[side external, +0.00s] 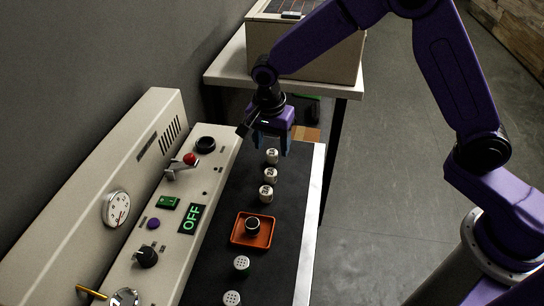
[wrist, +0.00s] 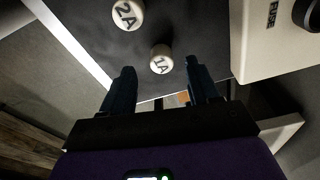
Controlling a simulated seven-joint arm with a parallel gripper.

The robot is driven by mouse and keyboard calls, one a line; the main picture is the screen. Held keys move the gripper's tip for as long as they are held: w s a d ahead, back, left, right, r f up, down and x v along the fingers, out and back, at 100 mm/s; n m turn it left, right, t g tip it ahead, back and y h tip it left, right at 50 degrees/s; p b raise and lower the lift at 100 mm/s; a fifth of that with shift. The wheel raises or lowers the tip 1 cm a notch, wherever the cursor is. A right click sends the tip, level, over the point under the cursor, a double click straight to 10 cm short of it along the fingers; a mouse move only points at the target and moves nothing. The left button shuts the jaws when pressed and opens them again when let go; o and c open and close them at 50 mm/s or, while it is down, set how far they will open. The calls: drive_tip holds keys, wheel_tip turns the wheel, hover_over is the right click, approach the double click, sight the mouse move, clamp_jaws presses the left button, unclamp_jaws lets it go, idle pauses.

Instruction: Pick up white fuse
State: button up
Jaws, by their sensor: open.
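Several white cylindrical fuses stand upright in a row on the black mat (side external: 213,266). In the wrist view, a fuse marked 1A (wrist: 161,60) shows just beyond and between the fingertips of my open gripper (wrist: 160,70), with no contact visible. A larger-looking fuse marked 2A (wrist: 127,14) is at the upper left. My gripper points down above the far end of the mat and holds nothing.
An orange-red tray (side external: 238,240) holds a dark-topped piece (side external: 252,226). White dotted-top cylinders (side external: 242,265) stand nearer. The beige panel (side external: 218,165) on the left has a red-knobbed lever (side external: 190,159), a gauge (side external: 116,209) and a green OFF display (side external: 191,218). A beige box (side external: 320,58) stands behind.

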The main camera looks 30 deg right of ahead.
sight(272, 152)
drive_tip(key=f, duration=0.3)
drive_tip(key=shift+w+d+f, duration=0.1)
drive_tip(key=shift+w+d, duration=0.05)
drive_tip(key=shift+w, duration=0.05)
clamp_jaws()
drive_tip(key=shift+r, duration=0.2)
